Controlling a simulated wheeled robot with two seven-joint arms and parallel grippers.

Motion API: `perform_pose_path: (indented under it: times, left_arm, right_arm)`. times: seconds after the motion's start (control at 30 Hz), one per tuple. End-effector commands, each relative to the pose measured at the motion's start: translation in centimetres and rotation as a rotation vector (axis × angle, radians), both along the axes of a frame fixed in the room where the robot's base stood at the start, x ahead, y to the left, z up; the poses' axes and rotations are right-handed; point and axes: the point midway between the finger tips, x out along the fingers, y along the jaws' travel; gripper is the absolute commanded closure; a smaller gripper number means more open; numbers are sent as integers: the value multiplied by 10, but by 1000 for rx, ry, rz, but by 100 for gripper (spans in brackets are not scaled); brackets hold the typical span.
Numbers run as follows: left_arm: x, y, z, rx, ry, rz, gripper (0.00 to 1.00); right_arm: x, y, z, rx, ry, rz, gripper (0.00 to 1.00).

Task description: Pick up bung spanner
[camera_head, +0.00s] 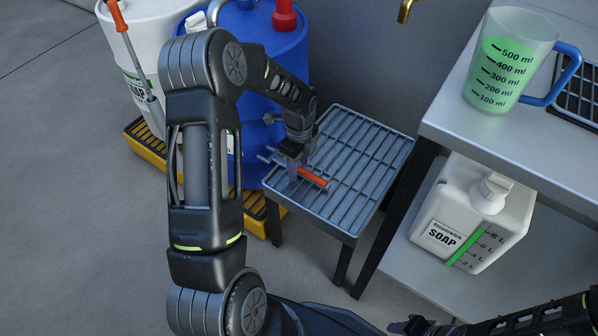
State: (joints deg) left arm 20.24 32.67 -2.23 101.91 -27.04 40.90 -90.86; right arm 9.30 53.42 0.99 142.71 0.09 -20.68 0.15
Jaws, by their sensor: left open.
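A tool with an orange-red handle (313,177) and a grey metal head, which looks like the bung spanner, lies on the slatted top of a small grey stand (370,150). My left gripper (298,165) is open, pointing down at the tool where handle and metal part meet. Its fingers hide part of the tool, and I cannot tell whether they touch it. My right gripper (412,325) shows only partly at the bottom edge, and its jaws are unclear.
A blue drum (276,60) and a white drum (150,35) stand on yellow trays (150,146) behind my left arm. Another orange-handled tool (128,40) is at the white drum. A bench (455,115) at right holds a green-filled jug (508,65), with a soap container (470,215) below.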

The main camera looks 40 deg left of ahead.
Motion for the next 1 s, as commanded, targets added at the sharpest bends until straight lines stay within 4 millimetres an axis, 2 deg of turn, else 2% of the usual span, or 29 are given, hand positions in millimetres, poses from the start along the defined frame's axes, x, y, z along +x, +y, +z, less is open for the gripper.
perform_pose_path:
  times: [0.53,1.0]
  left_arm:
    - [0,0,1,0,0,0,55]
    - [0,0,1,0,-1,0,94]
  right_arm:
    - [0,0,1,0,1,0,64]
    - [0,0,1,0,1,0,64]
